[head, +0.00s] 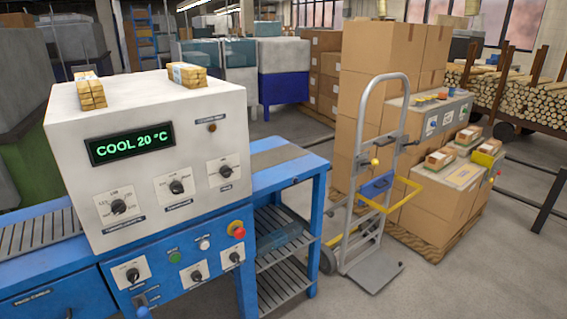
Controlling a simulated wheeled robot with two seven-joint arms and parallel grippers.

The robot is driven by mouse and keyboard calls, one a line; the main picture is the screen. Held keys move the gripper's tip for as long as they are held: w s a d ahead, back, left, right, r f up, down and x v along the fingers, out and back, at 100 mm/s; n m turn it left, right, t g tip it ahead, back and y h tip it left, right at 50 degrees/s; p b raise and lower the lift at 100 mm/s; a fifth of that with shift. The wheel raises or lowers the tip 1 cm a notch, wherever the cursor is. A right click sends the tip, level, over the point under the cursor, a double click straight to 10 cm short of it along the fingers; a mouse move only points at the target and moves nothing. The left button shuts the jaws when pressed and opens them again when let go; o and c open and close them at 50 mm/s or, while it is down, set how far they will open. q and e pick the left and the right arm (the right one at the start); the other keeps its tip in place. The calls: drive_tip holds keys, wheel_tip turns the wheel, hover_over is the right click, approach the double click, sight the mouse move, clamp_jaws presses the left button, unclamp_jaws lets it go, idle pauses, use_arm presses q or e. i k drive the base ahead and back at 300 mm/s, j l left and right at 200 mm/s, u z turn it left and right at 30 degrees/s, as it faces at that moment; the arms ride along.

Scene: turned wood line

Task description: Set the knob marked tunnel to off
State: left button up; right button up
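A white control box (150,120) stands on a blue machine base at the left. Its display (131,144) reads "COOL 20 °C" in green. Three black knobs on white plates cross its face: a left knob (119,206), a middle knob (177,187) and a right knob (226,170). The blue panel (160,285) below has three more knobs: left (133,275), middle (197,277) and right (235,257). The labels are too small to read surely, so I cannot tell which knob is marked tunnel or where its pointer stands. Neither gripper is in view.
The blue panel also carries a green button (174,257), a white button (204,243) and a red mushroom button (238,232). Wood bundles (187,74) lie on the box. A hand truck (370,180) and stacked cartons (375,75) stand right. The floor at front right is clear.

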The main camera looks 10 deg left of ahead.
sight(133, 275)
drive_tip(key=u, duration=1.45)
